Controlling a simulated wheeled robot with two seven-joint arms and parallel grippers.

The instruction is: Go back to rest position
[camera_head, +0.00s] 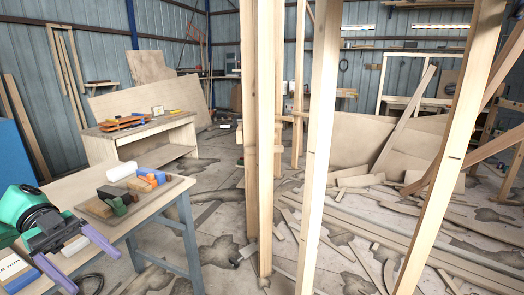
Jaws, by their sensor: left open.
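My left gripper (97,271) is at the lower left, with its green and black wrist and two purple fingers. Its fingers are apart. A small white object (75,246) shows between the fingers, but I cannot tell whether it touches them. The gripper is in front of the near end of a wooden workbench (160,205). My right gripper is not in view.
Upright timber posts (318,150) stand in the middle and right. Loose boards (430,245) litter the floor at right. A second bench (185,135) stands behind.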

